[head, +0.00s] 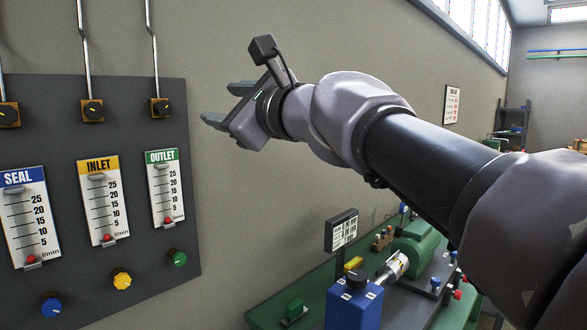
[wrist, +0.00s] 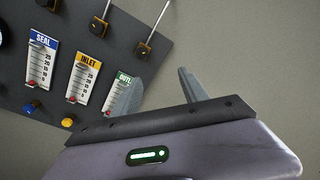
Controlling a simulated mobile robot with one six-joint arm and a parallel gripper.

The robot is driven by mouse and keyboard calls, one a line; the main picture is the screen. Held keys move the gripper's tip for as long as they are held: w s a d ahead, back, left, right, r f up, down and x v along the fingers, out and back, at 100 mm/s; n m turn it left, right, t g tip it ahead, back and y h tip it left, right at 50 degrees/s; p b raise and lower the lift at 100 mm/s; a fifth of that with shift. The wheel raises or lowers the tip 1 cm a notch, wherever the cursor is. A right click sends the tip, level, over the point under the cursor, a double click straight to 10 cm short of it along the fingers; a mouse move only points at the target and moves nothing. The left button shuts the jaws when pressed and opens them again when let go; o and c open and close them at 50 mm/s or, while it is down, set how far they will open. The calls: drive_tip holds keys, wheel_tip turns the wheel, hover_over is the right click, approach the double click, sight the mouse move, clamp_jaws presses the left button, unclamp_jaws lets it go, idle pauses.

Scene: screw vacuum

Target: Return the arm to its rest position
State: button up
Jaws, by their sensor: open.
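My gripper (head: 222,103) is at the upper middle of the head view, at the end of my outstretched arm, in front of the bare wall. Its two fingers are apart and nothing is between them. In the wrist view my gripper (wrist: 158,88) shows its two grey fingers spread, pointing toward the wall. The left finger overlaps the edge of the green OUTLET gauge there, but the head view shows the gripper to the right of the panel and apart from it.
A dark panel (head: 60,130) on the left wall carries SEAL (head: 32,215), INLET (head: 103,200) and OUTLET (head: 165,188) gauges, with blue, yellow and green knobs below. A green bench (head: 275,315) with a blue box (head: 352,305) and pump stands below my arm. The wall beside the gripper is bare.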

drive_tip(key=w+d+m+t+h, duration=0.3)
drive_tip(key=d+m, duration=0.5)
drive_tip(key=m, duration=0.2)
drive_tip(key=w+d+m+t+h, duration=0.2)
drive_tip(key=d+m+h, duration=0.2)
drive_tip(key=d+m, duration=0.55)
drive_tip(key=s+d+f+m+h, duration=0.2)
drive_tip(key=d+f+m+h, duration=0.3)
drive_tip(key=d+f+m, duration=0.45)
drive_tip(key=s+d+f+m+g+h, duration=0.4)
drive_tip(key=s+f+m, duration=0.55)
drive_tip(key=m, duration=0.55)
drive_tip(key=s+a+f+m+g+y, duration=0.2)
drive_tip(key=s+a+f+m+g, duration=0.1)
drive_tip(key=s+f+m, duration=0.4)
drive_tip(key=s+a+f+m+g+y, duration=0.2)
drive_tip(key=s+a+f+m+g, duration=0.2)
drive_tip(key=s+f, duration=0.9)
wheel_tip(320, 180, down, 4)
drive_tip(key=m+g, duration=0.1)
drive_tip(key=m, duration=0.2)
drive_tip(key=shift+s+a+r+y+b, duration=0.2)
drive_tip(key=shift+a+y+b, duration=0.1)
drive_tip(key=shift+y+b, duration=0.1)
